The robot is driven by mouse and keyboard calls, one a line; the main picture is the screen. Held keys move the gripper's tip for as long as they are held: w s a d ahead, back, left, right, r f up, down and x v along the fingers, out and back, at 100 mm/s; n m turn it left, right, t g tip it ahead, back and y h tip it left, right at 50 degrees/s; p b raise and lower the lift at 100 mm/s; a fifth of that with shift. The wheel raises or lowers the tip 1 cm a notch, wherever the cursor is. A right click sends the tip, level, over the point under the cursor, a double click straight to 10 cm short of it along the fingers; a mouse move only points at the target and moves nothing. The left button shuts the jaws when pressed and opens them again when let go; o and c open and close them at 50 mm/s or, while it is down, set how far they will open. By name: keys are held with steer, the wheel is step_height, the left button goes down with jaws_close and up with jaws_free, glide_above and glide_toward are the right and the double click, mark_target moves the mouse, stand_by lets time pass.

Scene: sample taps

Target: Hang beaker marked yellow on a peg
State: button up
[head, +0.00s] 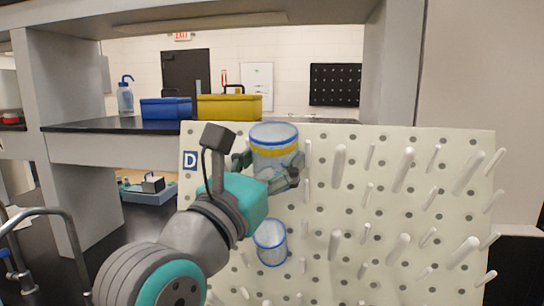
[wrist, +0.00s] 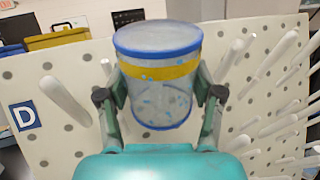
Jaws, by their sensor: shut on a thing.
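A clear beaker with blue rims and a yellow band (head: 274,143) is held in my gripper (head: 268,172) in front of the upper left of the white pegboard (head: 330,135). In the wrist view the same beaker (wrist: 158,95) sits between both fingers of my gripper (wrist: 160,98), its closed-looking blue-rimmed end up. Whether it touches a peg behind it is hidden. White pegs (head: 339,165) stick out of the board to the right of the beaker. Another clear beaker with a blue rim (head: 270,243) is on the board below my gripper.
A blue bin (head: 166,108) and a yellow toolbox (head: 229,107) stand on the black shelf behind the board, beside a wash bottle (head: 125,98). A blue tray (head: 150,192) lies lower left. Several pegs crowd the board's right side.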

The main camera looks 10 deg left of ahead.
stand_by(0.3)
steer(key=o, duration=1.2)
steer(key=s+a, duration=0.1)
steer(key=s, duration=0.3)
steer(key=s+a, duration=0.1)
steer(key=s, duration=0.3)
steer(key=s+a, duration=0.2)
steer(key=s, duration=0.2)
steer(key=shift+s+a+f, duration=0.1)
steer(key=shift+s+f, duration=0.05)
steer(key=shift+s, duration=0.1)
